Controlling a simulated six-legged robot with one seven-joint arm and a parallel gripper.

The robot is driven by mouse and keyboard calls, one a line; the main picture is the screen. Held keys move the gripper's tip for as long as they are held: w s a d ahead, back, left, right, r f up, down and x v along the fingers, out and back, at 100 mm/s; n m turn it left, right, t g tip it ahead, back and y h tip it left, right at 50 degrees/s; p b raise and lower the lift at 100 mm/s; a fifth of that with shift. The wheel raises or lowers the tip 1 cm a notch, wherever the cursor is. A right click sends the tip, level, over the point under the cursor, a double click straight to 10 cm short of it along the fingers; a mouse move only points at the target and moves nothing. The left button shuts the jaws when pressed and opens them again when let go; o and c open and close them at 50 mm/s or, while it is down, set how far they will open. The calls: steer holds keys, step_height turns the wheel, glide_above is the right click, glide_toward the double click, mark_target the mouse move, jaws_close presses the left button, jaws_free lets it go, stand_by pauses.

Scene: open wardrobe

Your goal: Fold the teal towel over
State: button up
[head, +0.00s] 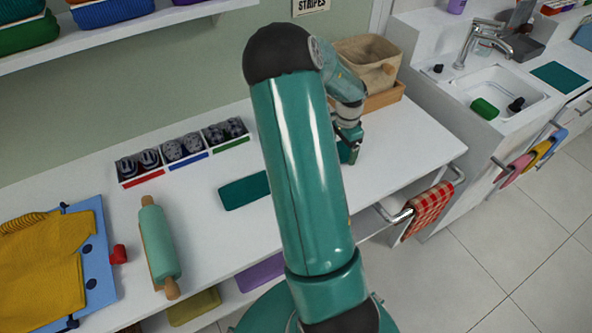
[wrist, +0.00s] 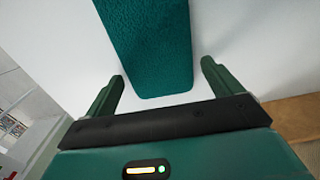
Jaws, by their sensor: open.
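The teal towel (head: 243,190) lies flat on the white counter, partly hidden behind my arm in the head view. In the wrist view the towel (wrist: 148,45) is a dark teal strip running up from between the fingers and out of the top of the picture. My gripper (wrist: 163,80) is open and empty, with one finger on each side of the towel's near end. In the head view my gripper (head: 352,150) shows beyond my arm, over the right part of the counter. I cannot tell how high the fingers are above the counter.
A green rolling pin (head: 158,245) and a blue board (head: 93,262) with a yellow garment (head: 45,255) lie to the left. Trays of dark rolled items (head: 182,148) sit behind the towel. A beige basket (head: 368,62) stands at the back right. A checked cloth (head: 427,210) hangs on the rail.

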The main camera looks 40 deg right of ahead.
steer(key=shift+f, duration=0.2)
stand_by(0.4)
steer(key=c, duration=0.5)
